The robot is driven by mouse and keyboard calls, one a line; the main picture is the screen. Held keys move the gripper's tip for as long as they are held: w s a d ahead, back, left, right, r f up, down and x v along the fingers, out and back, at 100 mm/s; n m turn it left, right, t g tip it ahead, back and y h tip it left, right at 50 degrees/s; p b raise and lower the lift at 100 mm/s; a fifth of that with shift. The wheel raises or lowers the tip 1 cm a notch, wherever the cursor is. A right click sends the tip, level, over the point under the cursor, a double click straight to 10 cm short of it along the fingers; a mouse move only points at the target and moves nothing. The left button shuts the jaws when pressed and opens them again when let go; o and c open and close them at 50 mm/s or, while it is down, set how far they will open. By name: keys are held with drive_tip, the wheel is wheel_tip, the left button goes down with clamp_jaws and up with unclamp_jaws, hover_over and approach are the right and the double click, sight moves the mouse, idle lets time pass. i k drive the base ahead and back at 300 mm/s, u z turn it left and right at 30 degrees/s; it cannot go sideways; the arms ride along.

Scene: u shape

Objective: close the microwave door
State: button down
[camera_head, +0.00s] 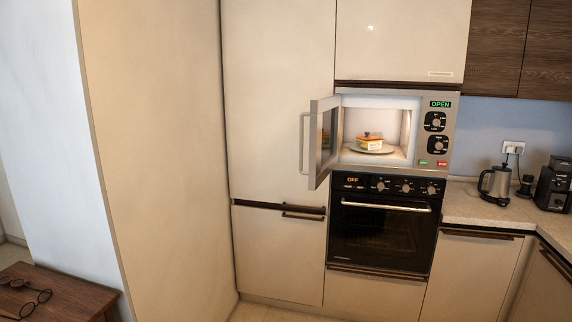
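The microwave (437,160) is built into the tall cabinet above the oven. Its door (326,143) is hinged on the left and stands wide open, swung out toward me, with a vertical handle (304,143) on its outer edge. The lit cavity holds a plate (371,149) with a small layered food item (370,141) on it. A green display (440,104) reads OPEN. My gripper is not in view.
A black oven (380,232) with a bar handle is below the microwave. To the right, a counter (485,206) carries a kettle (495,182) and a coffee machine (555,185). A wooden table (75,295) with glasses stands at the lower left.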

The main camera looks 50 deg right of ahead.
sight(324, 113)
drive_tip(key=z, duration=0.05)
drive_tip(key=i, duration=1)
drive_tip(key=u, duration=0.15)
drive_tip(key=k, duration=0.9)
drive_tip(key=z, duration=0.2)
drive_tip(key=i, duration=0.75)
drive_tip(key=u, duration=0.05)
